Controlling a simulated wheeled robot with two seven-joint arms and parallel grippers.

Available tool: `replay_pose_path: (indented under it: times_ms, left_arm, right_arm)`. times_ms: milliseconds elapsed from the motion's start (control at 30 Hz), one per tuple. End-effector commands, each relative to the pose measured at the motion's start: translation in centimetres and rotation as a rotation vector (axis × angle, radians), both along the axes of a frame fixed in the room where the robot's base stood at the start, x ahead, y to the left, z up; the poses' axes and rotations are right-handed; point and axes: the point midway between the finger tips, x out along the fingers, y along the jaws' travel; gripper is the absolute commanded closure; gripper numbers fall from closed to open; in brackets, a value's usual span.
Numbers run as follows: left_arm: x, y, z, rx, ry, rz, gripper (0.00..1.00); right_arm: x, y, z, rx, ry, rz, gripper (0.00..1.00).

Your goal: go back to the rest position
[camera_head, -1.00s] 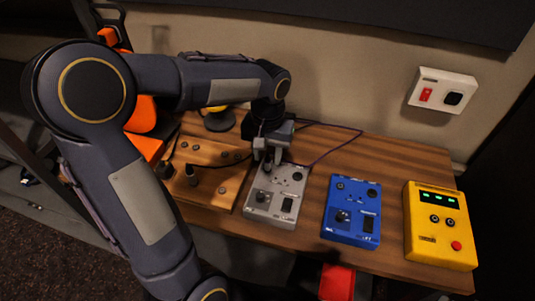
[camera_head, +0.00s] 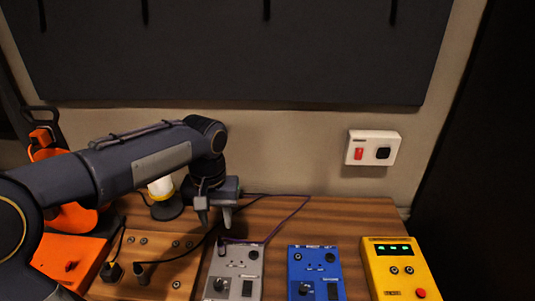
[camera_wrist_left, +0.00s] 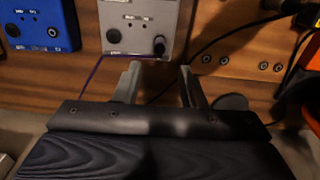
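My left gripper (camera_head: 215,216) hangs above the back part of the wooden desk (camera_head: 330,217), behind the grey box. In the left wrist view its two fingers (camera_wrist_left: 160,82) stand apart with nothing between them. The grey box (camera_head: 246,257) has knobs and a cable plugged in at its upper left; it also shows in the left wrist view (camera_wrist_left: 135,15). The gripper is clear of the box. My right gripper is in neither view.
A blue box (camera_head: 322,262) and a yellow box (camera_head: 392,259) with green lights stand to the right. A wooden panel (camera_head: 165,272) with knobs lies to the left, beside an orange case (camera_head: 72,258). A white wall plate (camera_head: 372,148) carries a red switch.

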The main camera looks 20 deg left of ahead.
Motion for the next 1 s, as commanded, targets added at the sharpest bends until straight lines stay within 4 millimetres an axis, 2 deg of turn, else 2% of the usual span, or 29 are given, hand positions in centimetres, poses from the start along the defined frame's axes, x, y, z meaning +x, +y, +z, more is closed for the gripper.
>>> replay_pose_path:
  times_ms: [67, 167, 267, 367, 500, 600, 767, 1000]
  left_arm:
    - [-0.2, 0.0, 0.0, -0.003, -0.003, -0.001, 0.63]
    - [-1.5, 0.2, 0.3, -0.028, -0.029, -0.008, 0.63]
    - [-4.4, 0.1, 0.6, -0.087, -0.092, -0.028, 0.63]
    - [-8.1, -0.4, 0.4, -0.158, -0.185, -0.053, 0.63]
    - [-12.6, -1.8, -0.7, -0.239, -0.329, -0.080, 0.63]
    - [-14.9, -2.8, -1.8, -0.275, -0.415, -0.090, 0.63]
    - [-16.6, -3.9, -3.0, -0.301, -0.499, -0.098, 0.63]
    - [-16.9, -4.1, -3.3, -0.306, -0.516, -0.100, 0.63]
  right_arm:
    - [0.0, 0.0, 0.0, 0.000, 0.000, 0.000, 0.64]
    - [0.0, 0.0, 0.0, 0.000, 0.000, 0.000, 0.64]
    - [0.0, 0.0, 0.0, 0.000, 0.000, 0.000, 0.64]
    - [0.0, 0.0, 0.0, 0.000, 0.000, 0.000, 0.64]
    - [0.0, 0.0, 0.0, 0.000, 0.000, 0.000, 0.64]
    - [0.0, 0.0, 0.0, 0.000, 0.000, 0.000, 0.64]
    - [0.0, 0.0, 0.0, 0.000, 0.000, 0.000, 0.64]
    - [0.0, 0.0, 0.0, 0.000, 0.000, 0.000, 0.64]
